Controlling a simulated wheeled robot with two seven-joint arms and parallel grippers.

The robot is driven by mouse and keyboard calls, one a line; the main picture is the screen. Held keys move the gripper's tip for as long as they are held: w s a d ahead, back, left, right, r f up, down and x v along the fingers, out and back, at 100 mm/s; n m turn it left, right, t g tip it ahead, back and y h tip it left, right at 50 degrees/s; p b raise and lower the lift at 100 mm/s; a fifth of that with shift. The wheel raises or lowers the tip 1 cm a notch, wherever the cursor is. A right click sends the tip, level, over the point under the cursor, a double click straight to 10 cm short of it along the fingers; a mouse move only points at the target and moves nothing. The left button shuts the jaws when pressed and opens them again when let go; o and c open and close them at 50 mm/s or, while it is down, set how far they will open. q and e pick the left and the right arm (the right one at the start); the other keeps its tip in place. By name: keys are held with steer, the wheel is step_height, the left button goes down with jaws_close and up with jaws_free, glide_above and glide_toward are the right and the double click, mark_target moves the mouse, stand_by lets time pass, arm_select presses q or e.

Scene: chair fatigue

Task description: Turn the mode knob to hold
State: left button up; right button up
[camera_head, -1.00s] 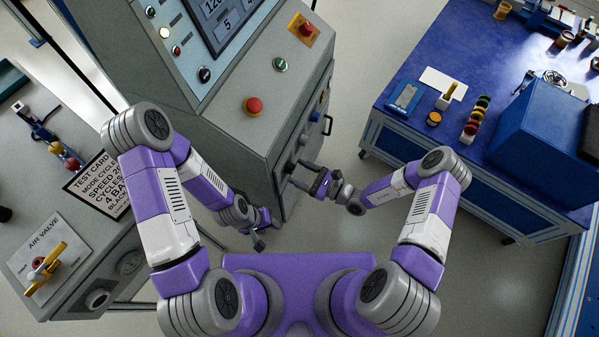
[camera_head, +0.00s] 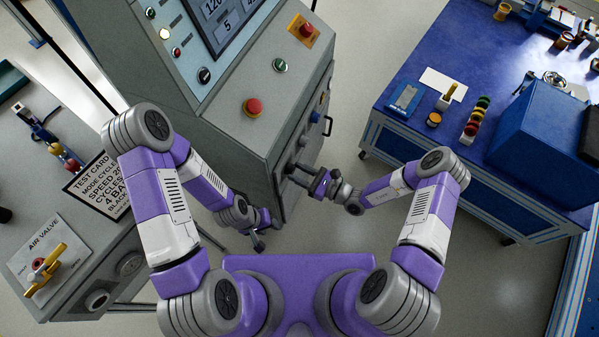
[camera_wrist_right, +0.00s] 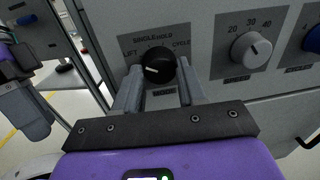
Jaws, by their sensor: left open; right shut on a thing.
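The mode knob (camera_wrist_right: 158,66) is black and round with a white pointer line, on the console's grey front panel in the right wrist view. The labels LIFT, SINGLE, HOLD and CYCLE run round it from left to right. Its pointer line lies roughly level, on the left part of the knob's face. My right gripper (camera_wrist_right: 159,84) is shut on the knob, one finger on each side. In the head view my right gripper (camera_head: 301,174) reaches the console front, and the knob is hard to make out. My left gripper (camera_head: 262,232) is open and empty, low beside the console.
A white knob (camera_wrist_right: 250,48) marked 20, 30, 40 sits right of the mode knob, with a blue knob (camera_wrist_right: 313,40) beyond. The console (camera_head: 240,130) carries a red button (camera_head: 253,107) on top. A blue bench (camera_head: 440,70) stands right, the test card (camera_head: 101,187) left.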

steer(key=m+p, duration=0.1)
steer(key=m, duration=0.2)
steer(key=m+p, duration=0.1)
steer(key=m, duration=0.3)
steer(key=shift+w+d+g, duration=0.1)
steer(key=shift+g, duration=0.2)
steer(key=m, duration=0.3)
steer(key=shift+m+g, duration=0.5)
steer(key=shift+m, duration=1.8)
steer(key=o, duration=1.1)
steer(key=shift+c, duration=0.2)
